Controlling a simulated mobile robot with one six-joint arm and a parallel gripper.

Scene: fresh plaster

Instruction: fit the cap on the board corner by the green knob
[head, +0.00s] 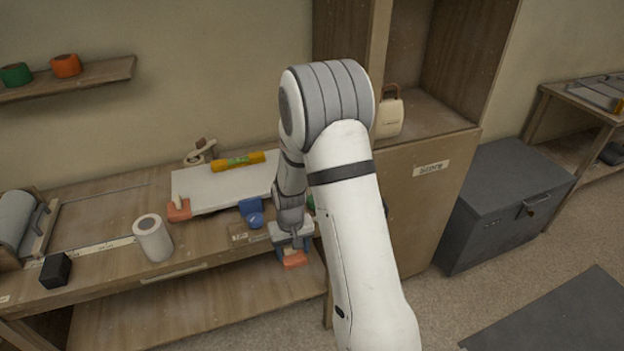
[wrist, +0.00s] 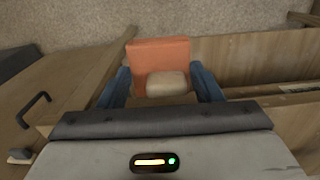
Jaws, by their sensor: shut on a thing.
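My gripper (head: 291,246) is shut on an orange cap (head: 295,260), held at the bench's front edge. In the wrist view the orange cap (wrist: 158,56) sits between the blue fingers of my gripper (wrist: 162,82), with a pale rounded piece on its near side. The white board (head: 215,187) lies on the bench; my arm hides its right end. Another orange cap (head: 179,211) is on its front left corner. A sliver of the green knob (head: 309,202) shows beside my arm; the corner by it is hidden.
A white cylinder (head: 153,238) and a black block (head: 56,270) stand on the bench at left. A yellow level (head: 238,161) lies at the board's back edge. A wooden cabinet (head: 415,190) rises right of the bench; a grey chest (head: 505,205) stands beyond.

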